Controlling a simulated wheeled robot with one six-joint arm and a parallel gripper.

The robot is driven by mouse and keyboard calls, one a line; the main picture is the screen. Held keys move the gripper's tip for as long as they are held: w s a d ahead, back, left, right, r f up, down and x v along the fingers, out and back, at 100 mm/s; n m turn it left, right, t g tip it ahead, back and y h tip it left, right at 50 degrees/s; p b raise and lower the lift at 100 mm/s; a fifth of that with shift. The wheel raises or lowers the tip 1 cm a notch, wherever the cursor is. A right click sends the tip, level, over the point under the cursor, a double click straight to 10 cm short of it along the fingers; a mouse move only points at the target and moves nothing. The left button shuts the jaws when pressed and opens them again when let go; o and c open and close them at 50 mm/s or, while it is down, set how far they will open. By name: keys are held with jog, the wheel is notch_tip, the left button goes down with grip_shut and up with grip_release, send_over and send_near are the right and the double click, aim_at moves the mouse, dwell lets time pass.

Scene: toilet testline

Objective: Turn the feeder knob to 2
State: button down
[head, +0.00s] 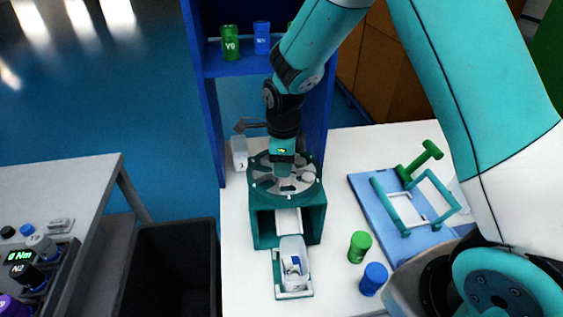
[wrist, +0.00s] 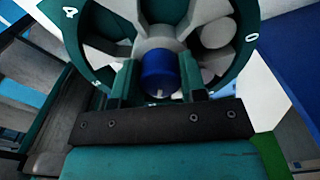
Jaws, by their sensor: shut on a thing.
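The feeder (head: 262,224) is a dark green box with a round, spoked grey top, standing on the white table. In the wrist view its green ring (wrist: 88,40) carries white digits, with a 4 at upper left and a 0 at right. The blue knob (wrist: 160,70) sits at the ring's centre, with a small white mark on its near side. My gripper (wrist: 160,82) is shut on the knob, one finger on each side. In the head view my gripper (head: 284,162) is over the feeder top and the knob is hidden. Other digits are covered or unclear.
A white device (head: 292,262) sits in the feeder's front tray. Green (head: 360,246) and blue (head: 373,279) canisters stand to its right. A blue board (head: 362,194) with a green-handled frame lies further right. A blue shelf (head: 203,120) rises behind. A black bin (head: 172,265) is left.

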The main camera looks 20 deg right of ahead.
jog(key=c, duration=0.7)
grip_release()
jog(key=shift+o, duration=0.2)
jog(key=shift+r, duration=0.15)
notch_tip(320, 180, up, 17)
jog(key=b, duration=0.2)
jog(key=shift+b, duration=0.3)
jog(key=shift+r, duration=0.1)
jog(key=shift+c, duration=0.5)
